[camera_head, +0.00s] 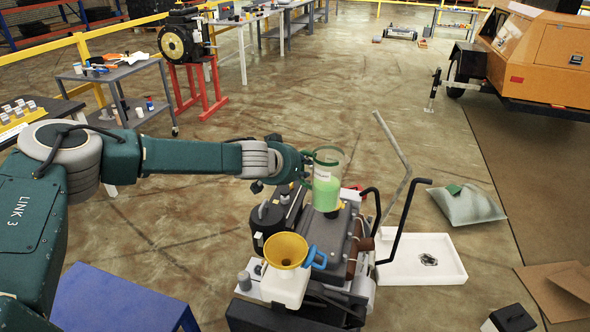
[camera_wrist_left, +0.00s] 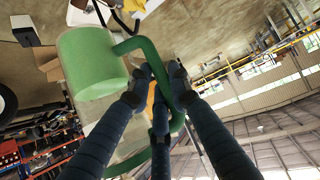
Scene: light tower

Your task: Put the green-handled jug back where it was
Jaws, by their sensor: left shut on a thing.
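The green-handled jug (camera_head: 327,190) is a clear vessel with bright green liquid in its lower part. In the head view it looks upright, at the upper end of the dark engine unit (camera_head: 338,235); I cannot tell whether its base touches anything. My left gripper (camera_head: 307,165) reaches in from the left and is shut on its handle. In the left wrist view the fingers (camera_wrist_left: 157,88) close around the green handle (camera_wrist_left: 135,44), with the green liquid (camera_wrist_left: 90,62) to their left. My right gripper is not in view.
A yellow funnel (camera_head: 287,249) sits in a white container beside a blue handle (camera_head: 316,258). Bent black bars (camera_head: 403,215) rise right of the jug. A white tray (camera_head: 447,262) with a dark patch and a grey sack (camera_head: 480,207) lie right. A blue table (camera_head: 110,300) stands front left.

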